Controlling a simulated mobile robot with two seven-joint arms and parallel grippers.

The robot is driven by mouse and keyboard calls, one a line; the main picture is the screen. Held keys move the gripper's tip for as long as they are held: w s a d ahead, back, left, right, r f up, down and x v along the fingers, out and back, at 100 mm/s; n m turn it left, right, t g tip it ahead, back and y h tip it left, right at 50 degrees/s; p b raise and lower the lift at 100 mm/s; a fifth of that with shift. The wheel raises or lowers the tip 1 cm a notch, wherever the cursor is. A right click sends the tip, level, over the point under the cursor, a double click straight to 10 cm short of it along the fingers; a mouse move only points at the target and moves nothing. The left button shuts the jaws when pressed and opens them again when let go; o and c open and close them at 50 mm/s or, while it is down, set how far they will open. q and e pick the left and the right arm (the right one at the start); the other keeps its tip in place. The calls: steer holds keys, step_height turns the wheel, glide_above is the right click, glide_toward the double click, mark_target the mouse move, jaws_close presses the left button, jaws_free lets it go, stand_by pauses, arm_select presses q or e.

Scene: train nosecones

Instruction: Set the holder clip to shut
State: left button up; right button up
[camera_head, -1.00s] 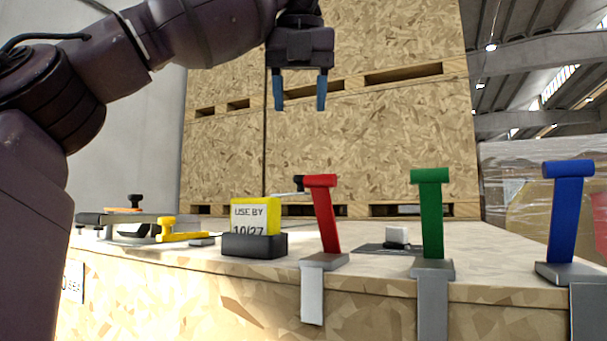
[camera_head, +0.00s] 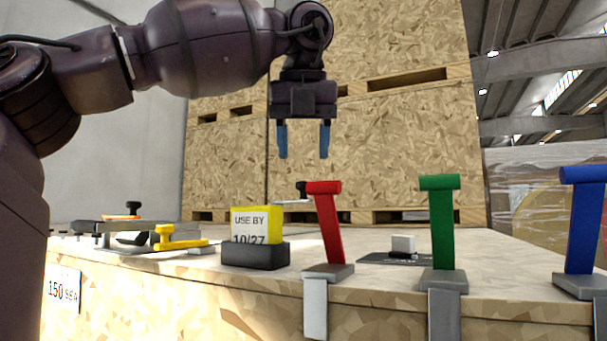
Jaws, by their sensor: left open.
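My left gripper (camera_head: 303,153) hangs fingers-down in the air in the upper middle. Its two blue fingertips are apart with nothing between them. It is above and behind the red lever (camera_head: 327,225) in the picture, touching nothing. No part is marked as the holder clip, so I cannot tell which it is. A yellow-handled clamp-like piece (camera_head: 178,240) lies at the left of the bench top. A black-tipped grey rod (camera_head: 292,201) shows beside the red lever, its base hidden. My right gripper is out of view.
A yellow "USE BY 10/27" card (camera_head: 257,222) stands in a dark block (camera_head: 255,255). A green lever (camera_head: 441,225) and blue lever (camera_head: 584,222) stand along the front edge of the wooden bench (camera_head: 200,290). A small white block (camera_head: 403,244) sits behind. Wooden crates (camera_head: 410,140) rise at the back.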

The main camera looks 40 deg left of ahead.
arm_select(q)
steer(key=shift+x, duration=2.4)
steer(key=shift+c, duration=0.2)
jaws_close()
